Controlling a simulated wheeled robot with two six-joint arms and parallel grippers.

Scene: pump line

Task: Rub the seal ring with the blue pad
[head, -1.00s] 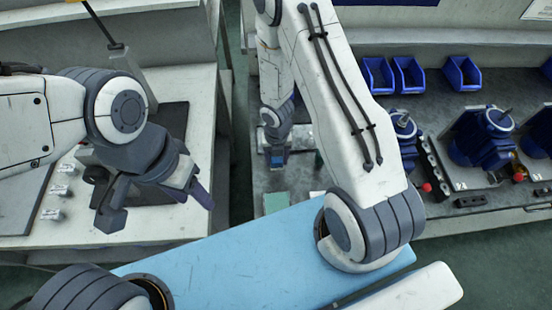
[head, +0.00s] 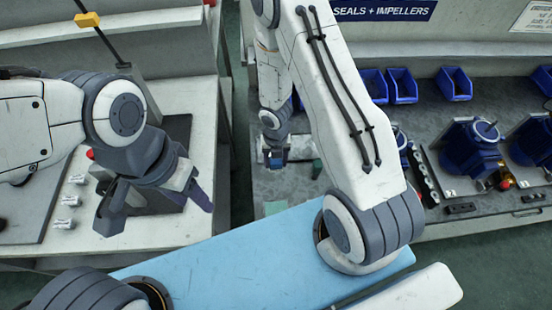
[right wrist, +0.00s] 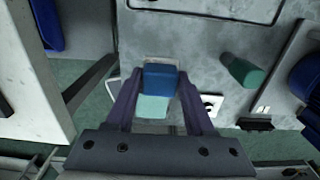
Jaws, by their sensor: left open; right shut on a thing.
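My right gripper (right wrist: 160,98) is shut on a blue pad (right wrist: 161,76), seen between its two fingers in the right wrist view. In the head view my right gripper (head: 275,152) is small and far off, over the grey bench at the back, partly behind my own arm. A small white plate with a dark mark (right wrist: 211,104) lies just right of the fingers; I cannot tell whether it bears the seal ring. I cannot make out the ring clearly in either view. My left gripper (head: 155,208) is open and empty over the left bench, far from the pad.
A pale green sheet (right wrist: 152,107) shows just below the pad. Blue pumps (head: 470,147) and blue bins (head: 402,86) are on the right of the bench. Small white fittings (head: 68,200) are on the left bench.

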